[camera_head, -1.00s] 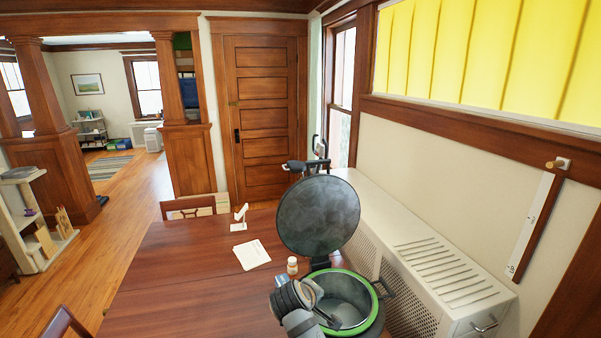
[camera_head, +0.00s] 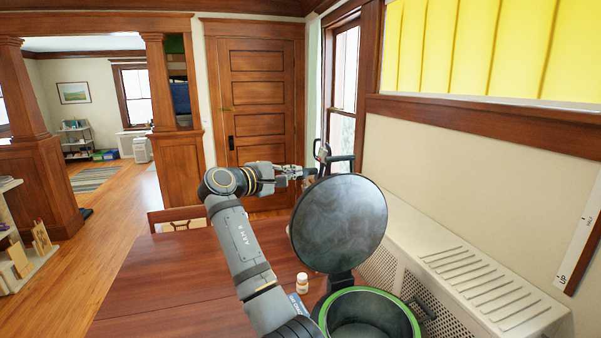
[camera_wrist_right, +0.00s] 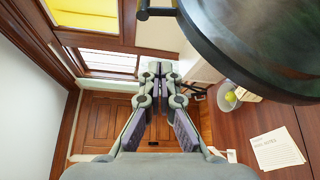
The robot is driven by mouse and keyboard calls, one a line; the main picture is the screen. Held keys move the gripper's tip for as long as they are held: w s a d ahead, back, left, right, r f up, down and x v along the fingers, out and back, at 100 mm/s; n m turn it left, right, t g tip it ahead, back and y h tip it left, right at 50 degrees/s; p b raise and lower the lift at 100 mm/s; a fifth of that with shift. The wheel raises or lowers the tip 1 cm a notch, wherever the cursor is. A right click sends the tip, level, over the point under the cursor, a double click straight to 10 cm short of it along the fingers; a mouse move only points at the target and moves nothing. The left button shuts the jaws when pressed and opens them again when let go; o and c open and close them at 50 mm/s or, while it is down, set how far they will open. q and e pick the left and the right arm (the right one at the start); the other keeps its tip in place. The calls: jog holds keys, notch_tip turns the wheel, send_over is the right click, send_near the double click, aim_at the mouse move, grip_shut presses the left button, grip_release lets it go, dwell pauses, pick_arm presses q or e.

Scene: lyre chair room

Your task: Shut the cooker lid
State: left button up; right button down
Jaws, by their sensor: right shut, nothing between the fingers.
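The cooker (camera_head: 412,318) stands on the table with its green rim and open pot showing at the bottom of the head view. Its round dark lid (camera_head: 340,225) stands open, roughly upright behind the pot. The lid also fills the upper right of the right wrist view (camera_wrist_right: 265,40), with a dark handle bar (camera_wrist_right: 158,12) at its edge. My right gripper (camera_head: 308,172) is shut and empty, beside the upper left of the lid and near its handle. In the right wrist view the gripper (camera_wrist_right: 157,72) appears apart from the lid. My left gripper is not in view.
A white radiator cover (camera_head: 470,270) runs along the right wall. A wooden door (camera_head: 257,110) is behind. The table's left part is clear.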

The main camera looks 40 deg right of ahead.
aim_at(319, 181)
jog(key=d+p, duration=0.1)
jog(key=d, duration=0.1)
jog(key=s+d+p, duration=0.1)
jog(key=d+p, duration=0.1)
jog(key=d, duration=0.1)
jog(key=d+p, duration=0.2)
jog(key=shift+s+d+f, duration=0.1)
jog(key=shift+s+d, duration=0.05)
jog(key=shift+d, duration=0.25)
jog(key=shift+s+a, duration=0.1)
jog(key=shift+s, duration=0.15)
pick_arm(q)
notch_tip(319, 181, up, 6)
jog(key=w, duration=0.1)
pick_arm(e)
jog(key=shift+w+f, duration=0.1)
jog(key=shift+f, duration=0.05)
